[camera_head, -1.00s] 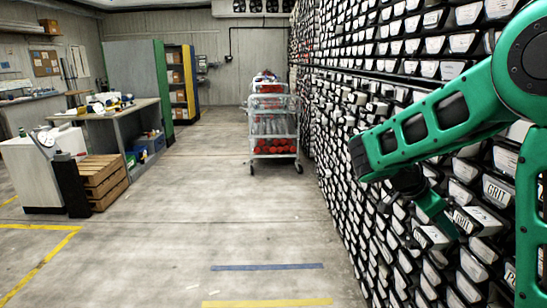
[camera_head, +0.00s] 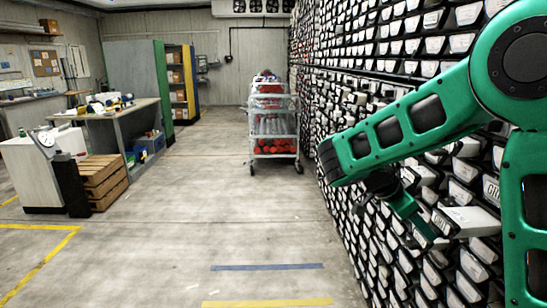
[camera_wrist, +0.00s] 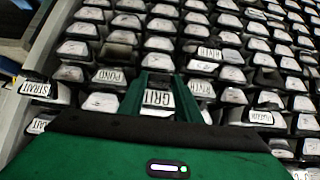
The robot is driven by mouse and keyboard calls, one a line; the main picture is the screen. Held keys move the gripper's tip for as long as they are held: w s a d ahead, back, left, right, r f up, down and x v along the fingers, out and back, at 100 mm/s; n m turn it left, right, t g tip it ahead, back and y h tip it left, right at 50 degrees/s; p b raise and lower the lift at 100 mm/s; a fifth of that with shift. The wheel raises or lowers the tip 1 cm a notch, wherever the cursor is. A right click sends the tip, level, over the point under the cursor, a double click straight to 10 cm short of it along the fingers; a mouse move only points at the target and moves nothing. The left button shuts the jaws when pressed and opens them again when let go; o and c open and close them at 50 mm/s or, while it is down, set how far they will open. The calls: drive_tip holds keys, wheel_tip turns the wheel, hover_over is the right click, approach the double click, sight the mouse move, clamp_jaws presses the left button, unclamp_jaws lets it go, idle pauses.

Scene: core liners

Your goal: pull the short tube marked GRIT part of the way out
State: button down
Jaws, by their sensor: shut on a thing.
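The short tube marked GRIT (camera_wrist: 158,99) faces me in the wrist view, between the green fingers of my gripper (camera_wrist: 158,105). My gripper is shut on its front end. In the head view the same tube (camera_head: 473,221) stands out of the rack wall, with a length of its pale side showing. My gripper (camera_head: 436,228) is at its front end there, partly hidden by my arm. The tube's rear end is not clearly visible, so I cannot tell how much is still in its slot.
The rack (camera_head: 385,90) fills the right side with close rows of labelled tube ends. Another end marked GRIT (camera_head: 491,189) sits above the held tube. A wire cart (camera_head: 273,125) stands farther down the aisle. The floor (camera_head: 225,225) left of the rack is clear.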

drive_tip(key=a, duration=0.9)
drive_tip(key=shift+s, duration=0.15)
idle(0.4)
drive_tip(key=c, duration=1.2)
unclamp_jaws()
drive_tip(key=v, duration=1)
drive_tip(key=shift+a+r, duration=0.2)
drive_tip(key=shift+a, duration=0.05)
